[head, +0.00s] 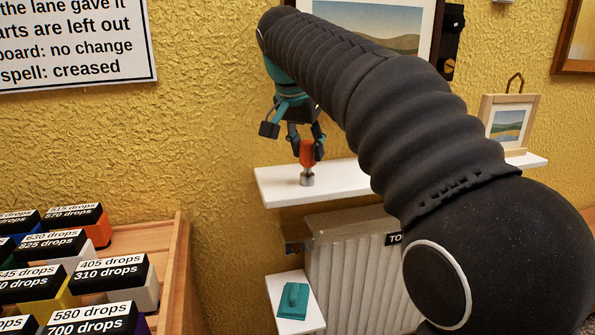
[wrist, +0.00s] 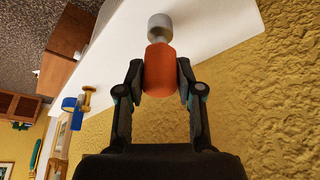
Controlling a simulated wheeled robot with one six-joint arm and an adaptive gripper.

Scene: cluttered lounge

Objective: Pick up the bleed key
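The bleed key has an orange handle (head: 307,152) and a grey metal socket end that points down over the white shelf (head: 275,190). My gripper (head: 306,142) comes from above, with one finger on each side of the orange handle. In the wrist view the key (wrist: 159,72) sits between my fingertips (wrist: 160,80), and both pads appear to press on the handle. The socket end shows against the white shelf in the wrist view (wrist: 215,25). I cannot tell whether it touches the shelf. My arm hides the shelf's middle part.
A small framed picture (head: 509,122) stands at the shelf's right end. A radiator (head: 352,265) and a lower white ledge with a teal object (head: 292,301) are below. A wooden tray (head: 178,262) of labelled boxes is at left. A blue and gold item (wrist: 78,103) shows in the wrist view.

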